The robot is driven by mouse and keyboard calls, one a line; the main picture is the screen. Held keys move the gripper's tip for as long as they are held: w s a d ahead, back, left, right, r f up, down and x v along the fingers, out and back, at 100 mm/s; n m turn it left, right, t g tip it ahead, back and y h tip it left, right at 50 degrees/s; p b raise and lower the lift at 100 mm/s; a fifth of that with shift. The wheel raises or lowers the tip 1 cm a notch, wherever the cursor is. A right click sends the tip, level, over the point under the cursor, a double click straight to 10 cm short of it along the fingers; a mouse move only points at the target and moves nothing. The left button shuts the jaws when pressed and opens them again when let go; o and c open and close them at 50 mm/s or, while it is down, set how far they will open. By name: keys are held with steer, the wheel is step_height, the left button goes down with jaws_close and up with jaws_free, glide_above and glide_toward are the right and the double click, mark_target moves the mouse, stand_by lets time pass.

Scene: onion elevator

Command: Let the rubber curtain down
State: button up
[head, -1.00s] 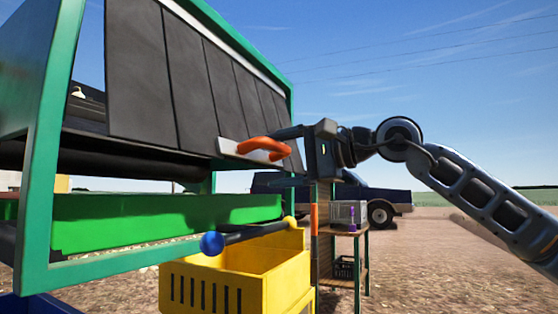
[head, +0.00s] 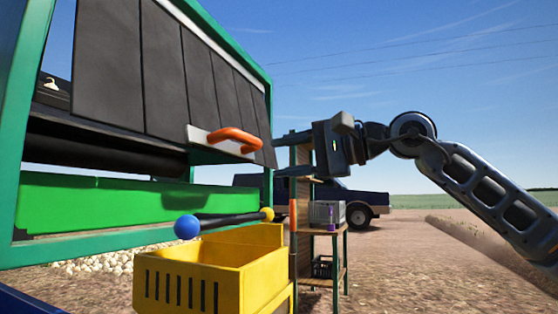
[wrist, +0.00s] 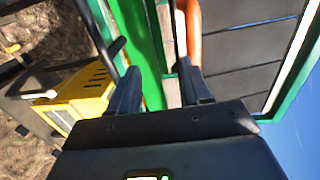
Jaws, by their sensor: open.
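The rubber curtain (head: 165,75) is a row of black strips in the green frame. Its lower edge hangs above the opening, over a black roller. A pale plate at that edge carries an orange handle (head: 236,139). My gripper (head: 279,155) is open and empty, just right of the handle, with a small gap between them in the head view. In the wrist view, the handle (wrist: 192,32) and plate show beyond the right fingertip, and my gripper (wrist: 158,82) has its fingers apart. The curtain (wrist: 245,50) fills the right side there.
A yellow crate (head: 215,270) stands below a black bar (head: 228,219) with blue and yellow ends. A green panel (head: 100,205) runs under the opening. A wooden stand (head: 322,228) with a grey crate is behind my gripper. A dark pickup (head: 365,202) is farther back. Open ground lies right.

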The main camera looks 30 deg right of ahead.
steer(key=shift+s+d+f+b, duration=0.2)
steer(key=shift+s+d+b, duration=0.15)
steer(key=shift+s, duration=0.25)
steer(key=shift+s+d+f+b, duration=0.15)
steer(key=shift+s+d+b, duration=0.05)
steer(key=shift+s+d, duration=0.3)
steer(key=shift+f+b, duration=0.1)
steer(key=shift+b, duration=0.2)
